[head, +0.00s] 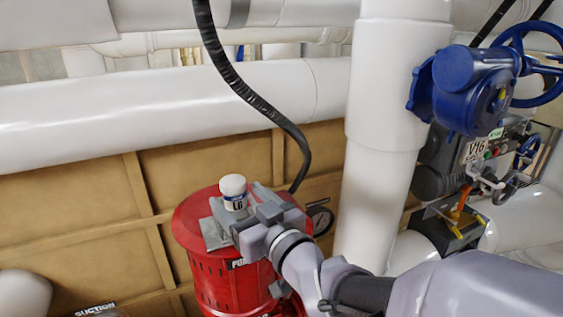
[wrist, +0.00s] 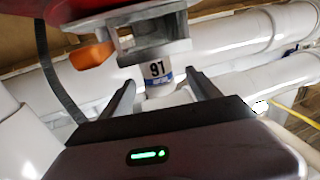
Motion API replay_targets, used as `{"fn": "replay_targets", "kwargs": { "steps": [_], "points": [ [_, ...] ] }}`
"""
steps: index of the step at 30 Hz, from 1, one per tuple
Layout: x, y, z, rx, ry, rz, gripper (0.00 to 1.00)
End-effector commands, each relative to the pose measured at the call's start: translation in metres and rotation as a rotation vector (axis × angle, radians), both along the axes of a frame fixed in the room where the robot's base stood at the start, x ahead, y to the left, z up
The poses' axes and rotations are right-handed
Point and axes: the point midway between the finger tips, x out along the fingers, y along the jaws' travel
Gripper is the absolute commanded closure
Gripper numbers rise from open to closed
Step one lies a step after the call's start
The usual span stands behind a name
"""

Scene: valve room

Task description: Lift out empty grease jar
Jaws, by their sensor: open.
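The grease jar (head: 234,193) is small and white with a dark label reading something like "L6". It stands upright at a grey metal holder (head: 217,235) on top of a red pump drum (head: 206,277). In the wrist view, which is upside down, the jar (wrist: 158,72) shows below the grey holder (wrist: 150,38). My gripper (head: 240,212) is open around the jar, coming from the right. In the wrist view its two dark fingers (wrist: 164,93) lie on either side of the jar with gaps. The jar's base is hidden in the holder.
A black hose (head: 240,85) hangs down behind the drum. A thick white vertical pipe (head: 376,150) stands close on the right. A blue valve (head: 470,90) is at the upper right. An orange part (wrist: 90,54) sits beside the holder.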

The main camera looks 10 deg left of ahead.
Motion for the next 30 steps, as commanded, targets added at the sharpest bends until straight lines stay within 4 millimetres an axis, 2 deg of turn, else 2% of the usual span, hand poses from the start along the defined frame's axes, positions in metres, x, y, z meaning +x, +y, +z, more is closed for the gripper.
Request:
{"fn": "replay_targets", "kwargs": {
  "steps": [5,12,20,30],
  "points": [
    [0.015,0.013,0.000,0.001,0.001,-0.001,0.29],
    [0.049,0.041,-0.004,0.000,0.000,-0.001,0.29],
    [0.054,0.045,-0.006,0.001,-0.001,-0.003,0.29],
    [0.053,0.044,-0.006,0.000,0.000,-0.003,0.93]
  ]
}}
